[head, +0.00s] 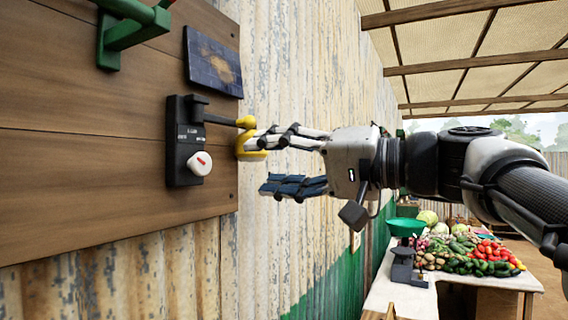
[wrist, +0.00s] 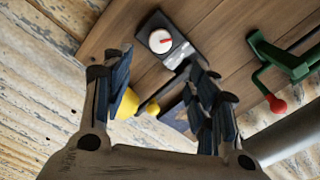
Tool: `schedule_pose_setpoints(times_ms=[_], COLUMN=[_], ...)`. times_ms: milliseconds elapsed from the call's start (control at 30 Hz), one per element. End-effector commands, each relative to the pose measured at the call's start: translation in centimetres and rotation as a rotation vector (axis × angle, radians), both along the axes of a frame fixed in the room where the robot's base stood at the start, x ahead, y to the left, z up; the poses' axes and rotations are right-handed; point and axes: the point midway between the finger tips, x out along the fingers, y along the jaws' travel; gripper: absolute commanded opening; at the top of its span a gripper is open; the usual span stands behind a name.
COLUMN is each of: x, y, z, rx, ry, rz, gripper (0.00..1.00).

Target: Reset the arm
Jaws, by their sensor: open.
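My gripper (head: 270,166) reaches left towards the wall with its two dark fingers apart, one above the other. In the wrist view my gripper (wrist: 160,88) is also open. The upper fingertip overlaps a yellow piece (head: 247,150) at the end of a black lever; whether they touch I cannot tell. The lever sticks out from a black box (head: 180,140) with a white knob (head: 200,163) bearing a red mark. In the wrist view the yellow piece (wrist: 128,104) is partly behind the left finger, and the white knob (wrist: 160,41) lies beyond the fingers.
The box is mounted on a wooden board (head: 80,185) on a corrugated wall (head: 290,80). A dark panel (head: 213,62) and a green lever (head: 130,32) are above it. A vegetable table (head: 500,280) with a green-pan scale (head: 406,228) stands at lower right.

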Motion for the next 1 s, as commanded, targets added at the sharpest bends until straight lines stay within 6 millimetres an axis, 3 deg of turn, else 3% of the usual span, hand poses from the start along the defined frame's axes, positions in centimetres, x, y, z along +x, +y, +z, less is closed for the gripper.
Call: schedule_pose_setpoints(times_ms=[433,567,667,767,1000], x=[-0.1,-0.7,-2.0,-4.2,-11.9], y=[-0.1,-0.1,-0.7,-2.2,-8.7], z=[-0.1,-2.6,-7.6,-14.4,-30.0], rx=[-0.003,-0.065,-0.19,-0.358,-0.78], ry=[0.001,0.043,0.12,0.207,0.35], rz=[-0.001,-0.031,-0.089,-0.164,-0.305], gripper=[0.54,0.54,0.54,0.54,0.54])
